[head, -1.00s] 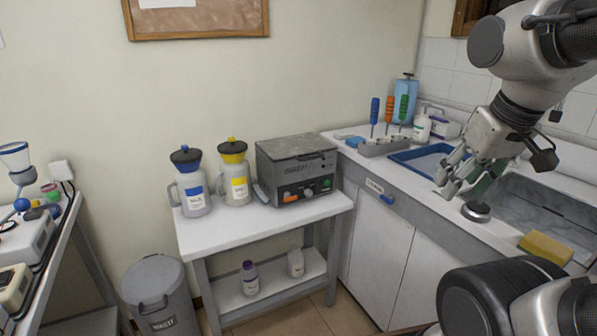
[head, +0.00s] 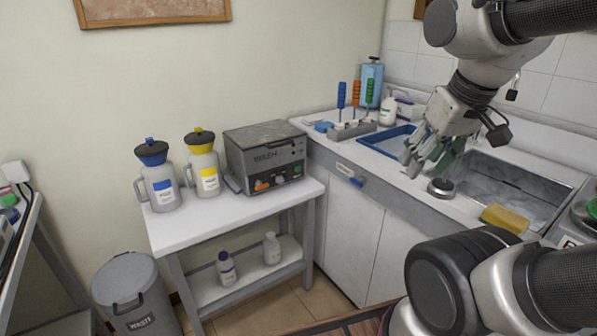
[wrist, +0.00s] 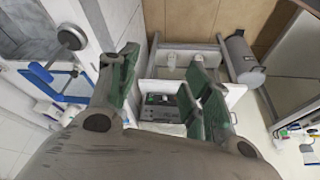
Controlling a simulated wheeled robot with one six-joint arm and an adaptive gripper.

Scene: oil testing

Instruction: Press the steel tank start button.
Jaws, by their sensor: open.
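The steel tank (head: 258,143), a grey metal box with a dark front panel, stands on the right of a white side table. Its panel carries an orange control (head: 262,185), a dark knob and a small green button (head: 298,170); which one is the start button I cannot read. My gripper (head: 428,163) is open and empty above the counter by the sink, right of the tank and apart from it. In the wrist view the tank (wrist: 160,104) shows small between the open green-padded fingers (wrist: 163,88).
Blue-lidded (head: 160,185) and yellow-lidded (head: 203,165) jugs stand left of the tank. A grey bin (head: 130,290) is on the floor. Right of the table are the counter's cabinets (head: 335,215), a blue tray (head: 385,140), screwdrivers in a rack (head: 350,128) and a sink (head: 500,185).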

